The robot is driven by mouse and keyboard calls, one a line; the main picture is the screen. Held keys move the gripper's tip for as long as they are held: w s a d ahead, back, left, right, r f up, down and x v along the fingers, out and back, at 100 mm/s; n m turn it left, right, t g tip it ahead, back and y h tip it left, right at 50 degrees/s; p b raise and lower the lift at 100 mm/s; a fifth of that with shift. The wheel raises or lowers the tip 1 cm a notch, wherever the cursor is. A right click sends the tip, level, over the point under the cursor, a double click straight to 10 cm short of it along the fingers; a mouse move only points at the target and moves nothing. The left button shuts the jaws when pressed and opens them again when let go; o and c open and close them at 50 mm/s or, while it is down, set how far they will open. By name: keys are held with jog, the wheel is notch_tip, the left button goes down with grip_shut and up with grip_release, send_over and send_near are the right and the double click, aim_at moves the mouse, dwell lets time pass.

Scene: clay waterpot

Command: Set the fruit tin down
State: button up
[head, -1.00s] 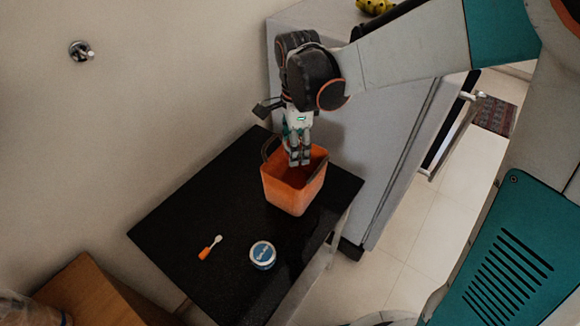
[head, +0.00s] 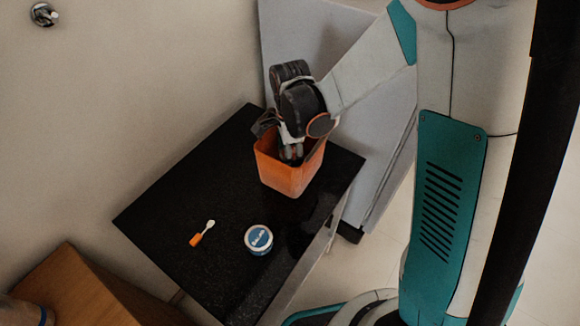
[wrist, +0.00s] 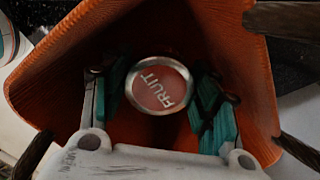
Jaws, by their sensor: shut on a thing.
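The fruit tin (wrist: 160,87) shows in the wrist view as a round tin with a silver rim and a red lid lettered FRUIT. My gripper (wrist: 162,90) is shut on it, with a teal finger pad on each side. The gripper also shows in the head view (head: 291,154), reaching down into an orange bin (head: 285,178). The bin's orange walls (wrist: 75,65) surround the fingers and the tin in the wrist view. The tin is hidden in the head view. I cannot tell whether the tin touches the bin's floor.
The bin stands on a black table (head: 180,190). A blue-lidded tin (head: 258,239) and an orange-and-white brush-like item (head: 202,233) lie nearer the front. The table's left part is clear.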

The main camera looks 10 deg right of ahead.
jog(key=shift+f+b, duration=0.75)
jog(key=shift+f, duration=1.45)
jog(key=shift+f, duration=0.15)
jog(key=o, duration=1.3)
notch_tip(320, 180, up, 12)
jog(key=p, duration=0.4)
jog(key=shift+r+p, duration=0.2)
jog(key=shift+p, duration=0.2)
